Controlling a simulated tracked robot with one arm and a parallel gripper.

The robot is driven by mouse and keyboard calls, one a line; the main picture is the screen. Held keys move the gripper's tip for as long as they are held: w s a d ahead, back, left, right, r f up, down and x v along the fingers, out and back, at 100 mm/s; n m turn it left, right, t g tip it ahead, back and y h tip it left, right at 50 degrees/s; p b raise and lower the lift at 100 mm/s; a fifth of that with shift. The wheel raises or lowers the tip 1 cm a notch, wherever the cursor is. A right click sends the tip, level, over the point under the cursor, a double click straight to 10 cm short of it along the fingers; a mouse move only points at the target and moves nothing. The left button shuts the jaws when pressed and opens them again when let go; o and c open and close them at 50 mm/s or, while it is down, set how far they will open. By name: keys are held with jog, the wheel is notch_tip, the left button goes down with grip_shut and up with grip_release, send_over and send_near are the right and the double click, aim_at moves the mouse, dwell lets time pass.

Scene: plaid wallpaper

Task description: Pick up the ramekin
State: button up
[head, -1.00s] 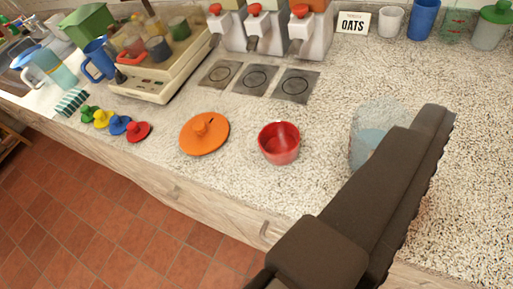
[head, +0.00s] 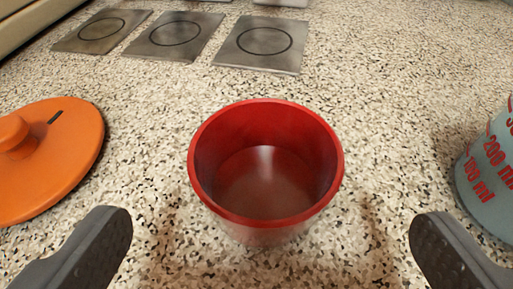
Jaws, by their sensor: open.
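The ramekin is a small red cup (head: 266,215) standing upright on the speckled counter in the middle of the head view. Its inside looks empty, with a shiny bottom. My gripper (head: 270,235) is open, with one dark finger at the lower left and the other at the lower right. The ramekin lies between and a little beyond the fingertips, with a clear gap on each side. Neither finger touches it.
An orange lid with a knob (head: 62,165) lies flat to the left. A measuring cup with red markings (head: 490,165) stands close on the right. Several metal plates with ring marks (head: 262,43) lie behind. The counter (head: 370,110) around the ramekin is clear.

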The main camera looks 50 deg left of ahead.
aim_at(267, 127)
jog(key=shift+b+x, duration=0.9)
jog(key=shift+x, duration=2.85)
jog(key=shift+r, duration=0.1)
jog(key=c, duration=1.1)
jog(key=shift+r, duration=0.15)
